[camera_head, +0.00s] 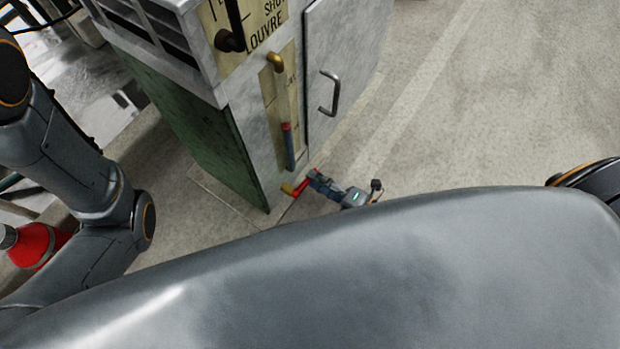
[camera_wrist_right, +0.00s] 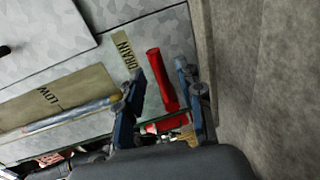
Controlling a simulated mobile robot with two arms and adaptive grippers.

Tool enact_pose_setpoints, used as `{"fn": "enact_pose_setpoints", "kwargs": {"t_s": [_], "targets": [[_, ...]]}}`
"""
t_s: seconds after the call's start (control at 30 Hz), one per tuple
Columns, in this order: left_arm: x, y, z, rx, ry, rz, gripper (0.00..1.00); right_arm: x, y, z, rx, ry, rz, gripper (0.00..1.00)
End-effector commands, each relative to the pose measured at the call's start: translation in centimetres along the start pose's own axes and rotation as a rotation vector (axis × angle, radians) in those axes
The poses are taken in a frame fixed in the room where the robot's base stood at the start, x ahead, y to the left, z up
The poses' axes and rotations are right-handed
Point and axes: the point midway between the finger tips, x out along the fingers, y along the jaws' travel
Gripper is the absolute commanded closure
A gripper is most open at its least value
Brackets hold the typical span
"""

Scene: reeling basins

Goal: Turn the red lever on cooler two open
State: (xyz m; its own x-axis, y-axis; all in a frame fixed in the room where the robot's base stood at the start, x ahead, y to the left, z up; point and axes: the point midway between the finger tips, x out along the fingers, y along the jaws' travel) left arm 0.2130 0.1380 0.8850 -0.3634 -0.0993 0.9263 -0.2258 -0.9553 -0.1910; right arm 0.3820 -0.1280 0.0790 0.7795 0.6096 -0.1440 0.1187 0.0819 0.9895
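The red lever (camera_head: 299,189) is low on the front corner of the cooler cabinet (camera_head: 336,50), beside a brass fitting (camera_head: 287,189). My right gripper (camera_head: 315,177) is right at the lever in the head view. In the right wrist view the red lever (camera_wrist_right: 162,78) lies between the two spread fingers of my right gripper (camera_wrist_right: 160,88), with a gap visible on both sides. A label reading DRAIN is next to it. The lower part of the lever and its joint are partly hidden by the fingers. My left gripper is out of the picture; only its arm shows at the left.
A red object (camera_head: 38,246) stands at the lower left. The floor right of the cabinet is clear.

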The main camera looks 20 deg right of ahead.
Motion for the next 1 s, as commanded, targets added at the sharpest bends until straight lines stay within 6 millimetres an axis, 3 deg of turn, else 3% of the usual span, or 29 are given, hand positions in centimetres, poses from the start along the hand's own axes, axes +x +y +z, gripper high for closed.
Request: {"fn": "enact_pose_setpoints", "kwargs": {"t_s": [0.2, 0.53, 0.57, 0.73, 1.0], "targets": [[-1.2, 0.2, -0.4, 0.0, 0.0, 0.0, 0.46, 2.4, -0.1, 0.0, 0.0, 0.0, 0.0, 0.63], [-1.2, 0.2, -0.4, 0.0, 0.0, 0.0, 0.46, 2.7, 0.0, 0.0, 0.001, 0.0, 0.0, 0.63], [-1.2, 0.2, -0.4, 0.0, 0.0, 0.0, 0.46, 2.7, 0.0, 0.0, 0.001, 0.0, 0.0, 0.65], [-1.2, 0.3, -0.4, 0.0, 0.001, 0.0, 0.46, 2.7, 0.0, 0.0, 0.001, 0.0, -0.001, 1.0], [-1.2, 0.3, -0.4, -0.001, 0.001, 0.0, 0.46, 2.7, 0.0, 0.0, 0.0, 0.0, -0.001, 1.0]]}}
